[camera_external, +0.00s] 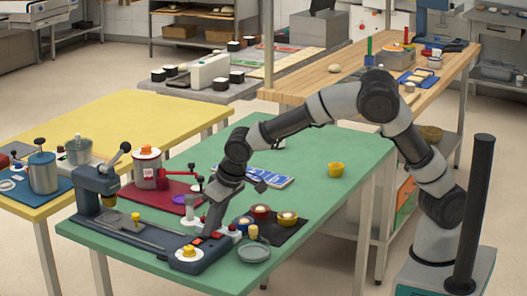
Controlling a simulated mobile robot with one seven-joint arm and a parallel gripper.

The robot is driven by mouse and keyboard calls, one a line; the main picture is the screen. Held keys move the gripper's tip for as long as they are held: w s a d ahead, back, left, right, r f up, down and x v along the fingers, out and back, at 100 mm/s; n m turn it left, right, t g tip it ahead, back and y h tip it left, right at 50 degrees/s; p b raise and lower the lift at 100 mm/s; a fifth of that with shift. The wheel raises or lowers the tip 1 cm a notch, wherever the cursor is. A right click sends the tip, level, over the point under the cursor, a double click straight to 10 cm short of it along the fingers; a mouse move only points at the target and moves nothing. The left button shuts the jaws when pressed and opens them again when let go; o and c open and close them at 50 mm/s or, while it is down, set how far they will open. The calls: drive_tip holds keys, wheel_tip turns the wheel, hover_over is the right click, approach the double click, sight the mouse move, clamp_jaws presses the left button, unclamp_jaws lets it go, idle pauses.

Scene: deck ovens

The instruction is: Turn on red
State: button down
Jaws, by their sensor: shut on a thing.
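A dark blue-grey machine (150,238) with a long bed lies along the front left of the green table (313,165). A small red control (197,241) shows on its right end, beside a yellow knob on a white base (188,253). My gripper (208,231) points down at this right end, right by the red control. Its fingers are shut on a small part there, which they largely hide. I cannot tell whether that part is the red control or whether it is on. A second red thing, a red base with a small lever (172,191), stands behind the machine.
Small bowls (260,211), a grey dish (254,252) and a dark mat (290,233) lie close right of my gripper. The table's right side is mostly clear.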

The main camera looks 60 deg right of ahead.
sight(219, 236)
drive_tip(key=p, duration=0.1)
drive_tip(key=r+g+p, duration=0.1)
drive_tip(key=p, duration=0.1)
drive_tip(key=shift+w+d, duration=0.1)
drive_tip(key=shift+w, duration=0.15)
drive_tip(key=shift+w+f+g+p, duration=0.15)
drive_tip(key=shift+f+g+p, duration=0.15)
drive_tip(key=shift+g+p, duration=0.55)
drive_tip(key=shift+f+p, duration=0.2)
drive_tip(key=shift+p, duration=0.15)
drive_tip(key=c, duration=1.6)
unclamp_jaws()
drive_tip(key=s+r+p, duration=0.1)
drive_tip(key=r, duration=0.4)
drive_tip(key=r+p, duration=0.1)
drive_tip(key=r, duration=0.5)
drive_tip(key=s+r, duration=0.1)
drive_tip(key=r, duration=0.5)
drive_tip(key=shift+s+r+p, duration=0.1)
drive_tip(key=shift+s+p, duration=0.2)
drive_tip(key=shift+p, duration=0.1)
